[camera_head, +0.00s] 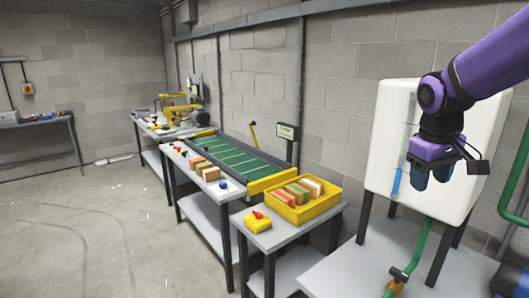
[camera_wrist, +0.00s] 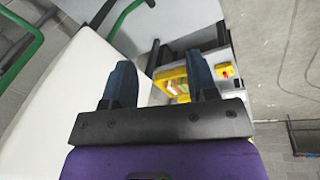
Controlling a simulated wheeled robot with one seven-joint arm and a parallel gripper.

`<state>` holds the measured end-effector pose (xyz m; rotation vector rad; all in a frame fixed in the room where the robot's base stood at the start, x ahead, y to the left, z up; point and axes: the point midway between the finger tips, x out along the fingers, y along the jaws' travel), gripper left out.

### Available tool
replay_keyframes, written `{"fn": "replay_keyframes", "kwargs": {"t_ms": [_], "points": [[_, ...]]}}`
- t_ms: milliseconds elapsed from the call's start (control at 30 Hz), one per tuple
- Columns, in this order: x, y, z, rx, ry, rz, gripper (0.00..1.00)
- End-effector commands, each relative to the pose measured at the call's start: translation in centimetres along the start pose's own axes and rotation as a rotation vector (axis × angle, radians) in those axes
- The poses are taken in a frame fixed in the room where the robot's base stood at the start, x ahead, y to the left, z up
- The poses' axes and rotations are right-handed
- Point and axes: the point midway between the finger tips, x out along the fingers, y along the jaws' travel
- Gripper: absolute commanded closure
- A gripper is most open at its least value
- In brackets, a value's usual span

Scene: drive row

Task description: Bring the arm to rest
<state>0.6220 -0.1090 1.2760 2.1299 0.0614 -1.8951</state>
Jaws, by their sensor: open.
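My gripper (camera_head: 430,178) hangs from my purple arm at the right of the head view, in front of a white tank. It points downward. In the wrist view its two dark blue fingers (camera_wrist: 160,88) stand well apart with nothing between them, so it is open and empty. No object is held.
The white tank (camera_head: 385,120) stands close behind my gripper, with a green hose (camera_head: 416,252) below. A yellow box with a red button (camera_head: 257,221) is beside the crate. A green conveyor (camera_head: 232,155) lies farther back. Open floor (camera_head: 80,220) fills the left.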

Motion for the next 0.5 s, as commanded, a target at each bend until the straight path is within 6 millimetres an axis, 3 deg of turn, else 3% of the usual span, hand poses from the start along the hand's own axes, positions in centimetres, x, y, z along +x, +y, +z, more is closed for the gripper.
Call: {"fn": "replay_keyframes", "kwargs": {"t_ms": [200,500], "points": [[-3.9,-2.2,5.2,0.086,0.105,-0.016,0.47],[-6.8,-5.2,12.2,0.194,0.244,-0.063,0.47]]}}
